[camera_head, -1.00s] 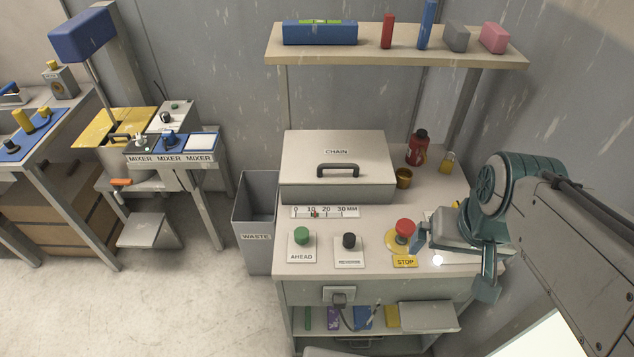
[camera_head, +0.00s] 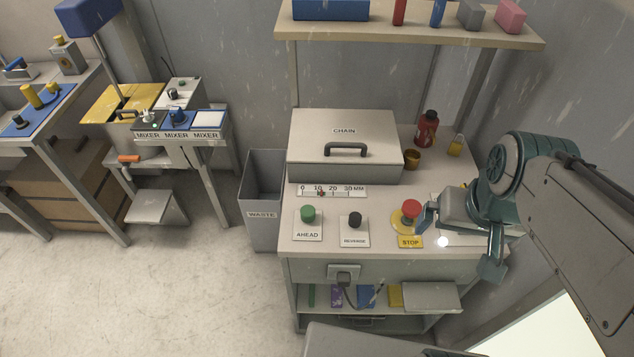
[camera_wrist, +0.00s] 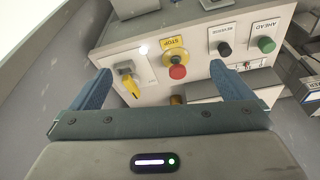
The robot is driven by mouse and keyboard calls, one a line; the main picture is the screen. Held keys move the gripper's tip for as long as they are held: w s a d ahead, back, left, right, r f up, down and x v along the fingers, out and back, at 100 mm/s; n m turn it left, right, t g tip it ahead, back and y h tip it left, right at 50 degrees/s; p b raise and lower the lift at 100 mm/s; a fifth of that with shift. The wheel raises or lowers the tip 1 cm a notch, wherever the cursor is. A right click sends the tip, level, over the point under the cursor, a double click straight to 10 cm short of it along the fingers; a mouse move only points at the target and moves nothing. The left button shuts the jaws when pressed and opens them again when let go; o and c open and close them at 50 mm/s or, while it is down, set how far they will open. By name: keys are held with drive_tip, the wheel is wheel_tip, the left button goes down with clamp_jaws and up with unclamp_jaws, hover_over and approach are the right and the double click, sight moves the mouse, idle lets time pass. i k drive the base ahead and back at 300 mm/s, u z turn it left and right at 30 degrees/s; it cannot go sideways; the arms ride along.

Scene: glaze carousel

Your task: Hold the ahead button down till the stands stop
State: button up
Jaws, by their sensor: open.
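The green AHEAD button (camera_head: 308,213) stands on a white labelled plate at the front left of the bench top. It also shows at the upper right of the wrist view (camera_wrist: 266,45). The black REVERSE button (camera_head: 355,220) is just right of it, and the red STOP button (camera_head: 410,208) on a yellow base is further right. My gripper (camera_head: 453,240) is at the right end of the bench, right of STOP, open and apart from the AHEAD button. In the wrist view its two blue fingers are spread wide with nothing gripped. No stands are recognisable.
A CHAIN box (camera_head: 345,143) with a handle sits behind the buttons, with a millimetre scale (camera_head: 332,191) before it. A red bottle (camera_head: 427,128), a brown pot (camera_head: 412,160) and a padlock (camera_head: 455,145) stand right. A shelf (camera_head: 410,32) overhangs; a WASTE bin (camera_head: 262,214) is left.

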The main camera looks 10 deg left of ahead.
sight(307, 211)
drive_tip(key=k, duration=0.5)
drive_tip(key=u, duration=2.25)
drive_tip(key=i, duration=1.2)
drive_tip(key=z, duration=2.5)
